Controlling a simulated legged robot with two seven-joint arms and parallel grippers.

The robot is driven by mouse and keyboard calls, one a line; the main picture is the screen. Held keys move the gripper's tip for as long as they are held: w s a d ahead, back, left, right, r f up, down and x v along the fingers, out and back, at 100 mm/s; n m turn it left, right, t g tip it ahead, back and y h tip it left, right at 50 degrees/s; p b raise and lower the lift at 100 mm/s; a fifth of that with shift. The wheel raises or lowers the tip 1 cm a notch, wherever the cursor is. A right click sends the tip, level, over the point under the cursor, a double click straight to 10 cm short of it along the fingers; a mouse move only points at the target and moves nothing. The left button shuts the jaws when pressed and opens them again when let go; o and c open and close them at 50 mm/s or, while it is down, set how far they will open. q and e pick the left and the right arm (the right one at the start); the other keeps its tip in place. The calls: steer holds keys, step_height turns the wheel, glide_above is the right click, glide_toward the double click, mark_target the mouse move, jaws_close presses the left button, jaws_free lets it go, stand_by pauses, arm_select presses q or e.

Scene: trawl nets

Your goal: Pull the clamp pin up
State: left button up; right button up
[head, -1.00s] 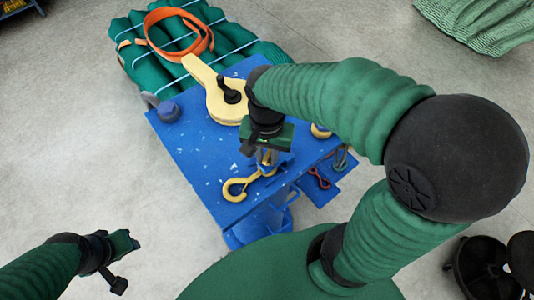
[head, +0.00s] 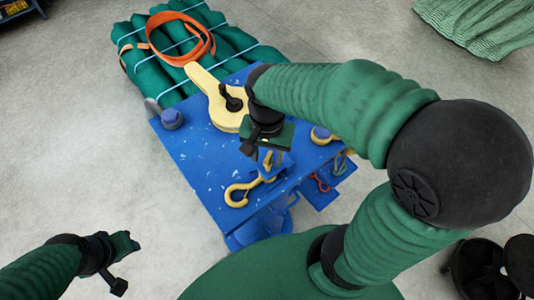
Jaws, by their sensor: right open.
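My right gripper (head: 269,160) points down over the near part of the blue bench top (head: 197,150), fingers apart. A blue part shows beside and below its fingers, and I cannot tell whether they touch it. A pale yellow block (head: 224,114) with a long arm lies beyond the gripper, with a black knob or pin (head: 233,101) standing up from it. I cannot make out for sure which part is the clamp pin; my gripper and wrist hide some of the bench. My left gripper (head: 123,263) is low at the left, away from the bench, its jaws unclear.
A yellow hook (head: 241,192) lies at the bench's near edge. A blue-topped knob (head: 172,118) and another round fitting (head: 321,135) stand on it. A red shackle (head: 319,183) is at the right. Green net rolls (head: 185,70) with an orange strap (head: 204,41) lie behind.

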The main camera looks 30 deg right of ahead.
step_height(320, 180, up, 17)
steer(key=b, duration=0.2)
steer(key=shift+f, duration=0.15)
stand_by(0.3)
